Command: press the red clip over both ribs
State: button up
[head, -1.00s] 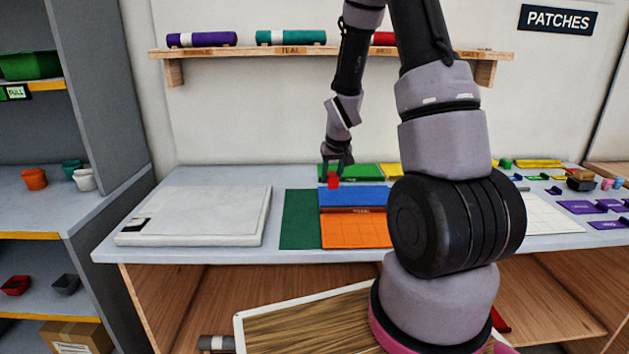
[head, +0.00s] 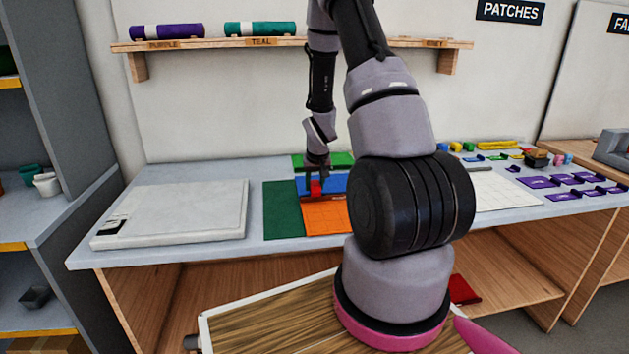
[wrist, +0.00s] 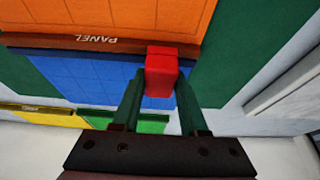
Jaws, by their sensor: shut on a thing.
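The red clip (head: 316,187) is in my gripper (head: 317,180), over the near part of the blue panel (head: 337,183). In the wrist view the fingers (wrist: 160,95) are shut on the red clip (wrist: 160,72). Its far end reaches the seam where the blue panel (wrist: 85,75) meets the orange panel (wrist: 110,18). A brown strip (wrist: 75,43) marked PANEL runs along that seam, with a blue edge beside it; these look like the ribs. I cannot tell whether the clip touches them or is above them.
A dark green sheet (head: 283,210) lies under and left of the panels. A bright green panel (head: 340,159) lies behind. A white slab (head: 180,212) fills the left of the bench. Purple pieces (head: 570,181) lie at the right. A shelf with rolls (head: 260,29) is above.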

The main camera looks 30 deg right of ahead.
jog(key=shift+f, duration=0.7)
dwell(0.6)
jog(key=o, duration=1.2)
jog(key=v, duration=1)
jog(key=shift+s+r, duration=0.2)
jog(key=shift+r, duration=0.15)
